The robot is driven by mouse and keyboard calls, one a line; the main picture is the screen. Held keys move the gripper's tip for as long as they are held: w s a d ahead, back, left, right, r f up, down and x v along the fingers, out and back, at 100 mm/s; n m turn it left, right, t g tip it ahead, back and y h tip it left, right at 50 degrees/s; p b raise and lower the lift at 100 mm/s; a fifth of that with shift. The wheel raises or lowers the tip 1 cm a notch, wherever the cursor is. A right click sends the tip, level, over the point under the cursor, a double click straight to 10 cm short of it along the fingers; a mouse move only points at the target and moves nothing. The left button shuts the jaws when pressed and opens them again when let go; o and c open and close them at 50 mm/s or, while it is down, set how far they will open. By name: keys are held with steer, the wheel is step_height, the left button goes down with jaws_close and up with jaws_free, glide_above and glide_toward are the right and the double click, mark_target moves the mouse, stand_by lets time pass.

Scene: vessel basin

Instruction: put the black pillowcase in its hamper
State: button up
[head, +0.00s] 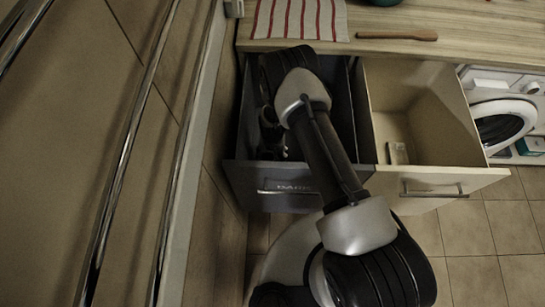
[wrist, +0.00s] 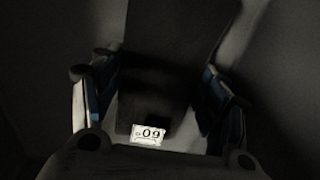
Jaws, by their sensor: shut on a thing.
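The black pillowcase (wrist: 165,70) is a flat dark piece with a white tag marked with digits, seen in the wrist view between the two fingers of my gripper (wrist: 157,78). My gripper is shut on it. My arm covers much of this hamper, and I cannot make out the pillowcase there. I cannot tell whether the pillowcase touches the hamper floor.
Behind are a wooden counter (head: 400,20), a striped towel (head: 298,18) and a wooden utensil (head: 397,36). A washing machine (head: 500,120) is at right. A cabinet wall (head: 75,120) is at left.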

steer(key=shift+f, duration=0.1)
steer(key=o, duration=1.2)
steer(key=shift+o, duration=0.2)
step_height(320, 180, up, 12)
steer(key=p, duration=0.4)
steer(key=shift+r, duration=0.2)
step_height(320, 180, up, 14)
steer(key=t, duration=0.1)
glide_above(272, 156)
steer(key=w+d, duration=0.2)
steer(key=w, duration=0.2)
steer(key=s+d+r+t, duration=0.1)
steer(key=s+d+r, duration=0.15)
steer(key=r, duration=0.75)
steer(key=s+d+r, duration=0.1)
steer(key=d+r, duration=0.2)
steer(key=r, duration=0.6)
steer(key=s+d+r+t, duration=0.1)
steer(key=s+d+r, duration=0.1)
steer(key=s+r, duration=0.4)
steer(key=s+d+r+t, duration=0.1)
steer(key=s+d+r, duration=0.2)
steer(key=s+r, duration=0.3)
steer(key=s+d+r, duration=0.2)
steer(key=s+r, duration=0.1)
steer(key=s, duration=0.7)
steer(key=shift+s+r+t, duration=0.25)
steer(key=shift+s+t, duration=0.05)
steer(key=shift+s, duration=0.05)
